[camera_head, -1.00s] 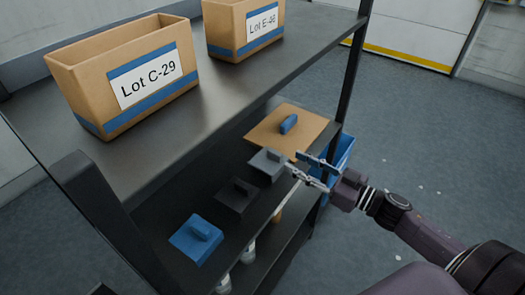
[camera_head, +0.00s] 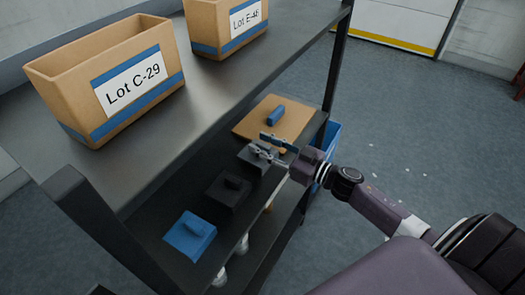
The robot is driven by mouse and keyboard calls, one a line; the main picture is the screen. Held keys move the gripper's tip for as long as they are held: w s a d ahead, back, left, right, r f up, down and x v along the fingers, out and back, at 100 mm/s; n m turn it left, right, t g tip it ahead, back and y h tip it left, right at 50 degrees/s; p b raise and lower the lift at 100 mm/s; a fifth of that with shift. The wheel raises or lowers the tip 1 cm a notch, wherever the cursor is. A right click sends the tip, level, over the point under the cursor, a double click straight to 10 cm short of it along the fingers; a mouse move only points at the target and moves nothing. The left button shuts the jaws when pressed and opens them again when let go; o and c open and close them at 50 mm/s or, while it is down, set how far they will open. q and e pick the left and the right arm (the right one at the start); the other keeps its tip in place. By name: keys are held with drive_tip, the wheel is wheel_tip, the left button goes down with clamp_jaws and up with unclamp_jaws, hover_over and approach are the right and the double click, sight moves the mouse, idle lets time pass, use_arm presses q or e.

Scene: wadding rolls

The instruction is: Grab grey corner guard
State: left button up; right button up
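The grey corner guard (camera_head: 249,158) sits on the middle shelf of the rack, between a black guard (camera_head: 228,191) and a brown board. My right gripper (camera_head: 266,147) reaches in from the right, with its fingers over the grey piece and partly hiding it. The fingers look spread apart, one on the far side and one on the near side; I cannot tell whether they touch the piece. My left gripper is out of view.
A blue guard (camera_head: 190,236) lies nearer on the same shelf. A blue block (camera_head: 276,115) rests on the brown board (camera_head: 295,118). Cardboard boxes (camera_head: 112,82) stand on the top shelf (camera_head: 213,88). A blue bin (camera_head: 329,145) is behind my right gripper. Open floor lies to the right.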

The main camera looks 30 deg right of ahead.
clamp_jaws()
drive_tip(key=shift+r, duration=0.1)
idle(0.4)
